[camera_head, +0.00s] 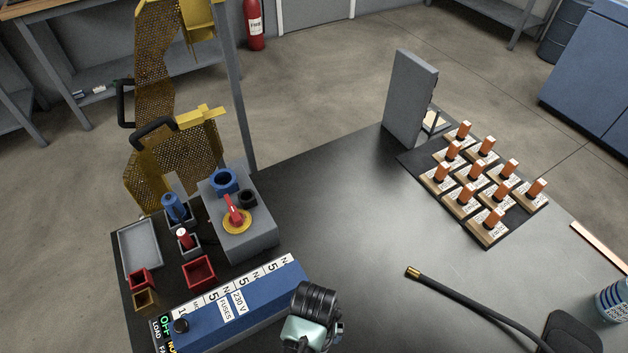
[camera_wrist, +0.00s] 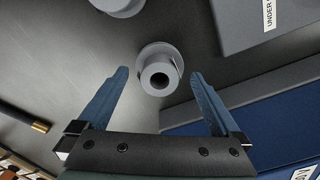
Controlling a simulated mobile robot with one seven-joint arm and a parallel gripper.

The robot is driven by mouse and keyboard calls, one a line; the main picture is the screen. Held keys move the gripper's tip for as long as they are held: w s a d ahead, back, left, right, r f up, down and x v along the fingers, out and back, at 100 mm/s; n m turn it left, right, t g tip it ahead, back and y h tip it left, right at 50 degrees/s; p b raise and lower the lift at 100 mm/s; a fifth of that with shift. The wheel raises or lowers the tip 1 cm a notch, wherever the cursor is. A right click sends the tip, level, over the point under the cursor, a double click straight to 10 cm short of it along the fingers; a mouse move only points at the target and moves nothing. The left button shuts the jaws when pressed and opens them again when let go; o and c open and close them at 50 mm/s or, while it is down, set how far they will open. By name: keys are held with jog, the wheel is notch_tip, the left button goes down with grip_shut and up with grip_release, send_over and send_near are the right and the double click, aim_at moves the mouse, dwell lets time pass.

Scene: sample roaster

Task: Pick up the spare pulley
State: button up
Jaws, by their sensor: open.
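A grey, round, flanged piece with a dark bore, apparently the spare pulley (camera_wrist: 172,61), shows in the wrist view, standing on a dark surface. My gripper (camera_wrist: 160,76) is open, with one blue finger to each side of the pulley. Gaps show between the fingers and the pulley; how far below the fingertips it lies is unclear. A second, similar grey round piece (camera_wrist: 118,5) is partly cut off at the top edge. In the head view my black and pale green wrist shows at the bottom centre, and no pulley can be made out there.
A blue fuse box (camera_head: 235,308) lies left of my wrist. Behind it stand a grey box with a red switch (camera_head: 237,214) and small red bins (camera_head: 199,272). A black cable (camera_head: 470,306) lies to the right. Orange-topped blocks (camera_head: 487,228) fill a mat. The table middle is clear.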

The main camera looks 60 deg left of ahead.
notch_tip(320, 180, down, 2)
jog(key=shift+f, duration=0.1)
jog(key=c, duration=1.6)
